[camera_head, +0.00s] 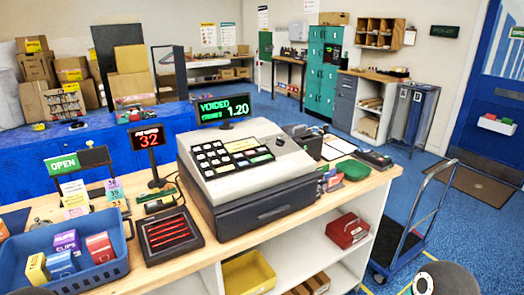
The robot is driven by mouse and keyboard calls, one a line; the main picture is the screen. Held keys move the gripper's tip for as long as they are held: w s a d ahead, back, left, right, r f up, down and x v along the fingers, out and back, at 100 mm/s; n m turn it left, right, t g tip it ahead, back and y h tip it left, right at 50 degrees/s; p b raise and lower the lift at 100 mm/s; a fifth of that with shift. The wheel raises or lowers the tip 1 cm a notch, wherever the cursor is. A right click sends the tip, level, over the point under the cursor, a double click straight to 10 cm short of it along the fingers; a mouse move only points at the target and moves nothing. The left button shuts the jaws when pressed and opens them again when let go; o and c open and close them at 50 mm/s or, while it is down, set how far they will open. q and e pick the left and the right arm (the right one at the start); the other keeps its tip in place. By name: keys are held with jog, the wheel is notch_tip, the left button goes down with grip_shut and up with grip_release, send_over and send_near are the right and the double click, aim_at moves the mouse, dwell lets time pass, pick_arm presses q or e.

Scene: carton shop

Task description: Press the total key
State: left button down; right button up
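A cash register (250,165) stands on the wooden counter, its sloped keyboard facing me. The keyboard has white keys on a black panel at left and a group at right with red and green keys. The register's display (224,109) shows "VOIDED" and 1.20 in green. The drawer (275,207) below is shut.
A red "32" display (147,138) stands left of the register, behind a black tray (172,235) with red strips. A blue basket (112,270) of small boxes is at front left. A card terminal (373,160) and green cloth (353,169) lie at right. A cart (398,246) stands beyond.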

grip_shut()
dwell(1.1)
